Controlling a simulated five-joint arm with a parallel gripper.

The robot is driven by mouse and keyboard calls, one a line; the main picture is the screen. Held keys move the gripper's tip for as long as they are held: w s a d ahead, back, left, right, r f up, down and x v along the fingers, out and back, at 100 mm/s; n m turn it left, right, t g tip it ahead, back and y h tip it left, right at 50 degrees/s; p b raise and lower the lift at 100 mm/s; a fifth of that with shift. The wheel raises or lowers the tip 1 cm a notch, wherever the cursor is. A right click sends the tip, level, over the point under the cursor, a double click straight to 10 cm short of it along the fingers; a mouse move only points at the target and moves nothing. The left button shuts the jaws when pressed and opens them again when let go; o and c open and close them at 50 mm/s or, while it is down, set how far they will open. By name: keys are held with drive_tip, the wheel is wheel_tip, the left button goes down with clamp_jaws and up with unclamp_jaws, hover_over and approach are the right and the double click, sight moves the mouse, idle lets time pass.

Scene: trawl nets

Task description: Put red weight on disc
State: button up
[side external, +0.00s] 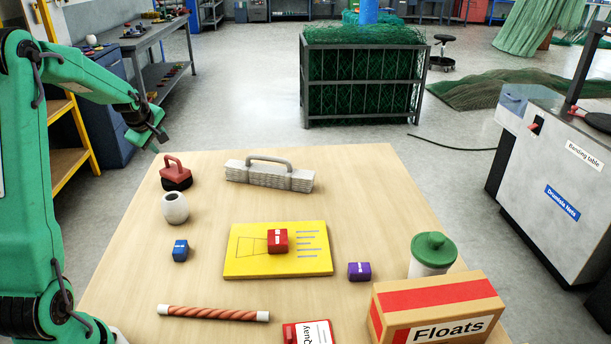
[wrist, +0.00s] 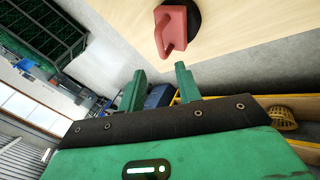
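A red block (side external: 278,241) with a small white label sits on a yellow board (side external: 250,263) in the middle of the table. A red handled piece (side external: 175,167) stands on a round black base (side external: 178,184) at the table's far left; it also shows at the top of the wrist view (wrist: 174,28). I cannot tell for sure which of these is the weight or the disc. My gripper (side external: 152,138) is above and left of the handled piece, clear of it. In the wrist view its two green fingers (wrist: 161,85) are apart with nothing between them.
Also on the table are a grey handled block (side external: 270,176), a white jar (side external: 175,208), a blue cube (side external: 180,251), a purple cube (side external: 359,271), a copper rod (side external: 213,313), a green-lidded pot (side external: 432,255) and a Floats box (side external: 438,306).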

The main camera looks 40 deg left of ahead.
drive_tip(key=shift+d, duration=0.1)
drive_tip(key=s+d+r+m+h, duration=0.15)
drive_tip(key=d+r+m, duration=0.3)
drive_tip(key=d, duration=0.65)
drive_tip(key=s+d+r+m+h, duration=0.1)
drive_tip(key=s+d+r+m, duration=0.4)
drive_tip(key=d, duration=0.7)
drive_tip(key=s+d+f+m+h, duration=0.1)
drive_tip(key=s+d+m+h, duration=0.1)
drive_tip(key=s+d+m, duration=0.9)
drive_tip(key=s+d, duration=0.1)
drive_tip(key=d, duration=0.2)
drive_tip(key=shift+s+d, duration=0.25)
drive_tip(key=shift+s, duration=0.05)
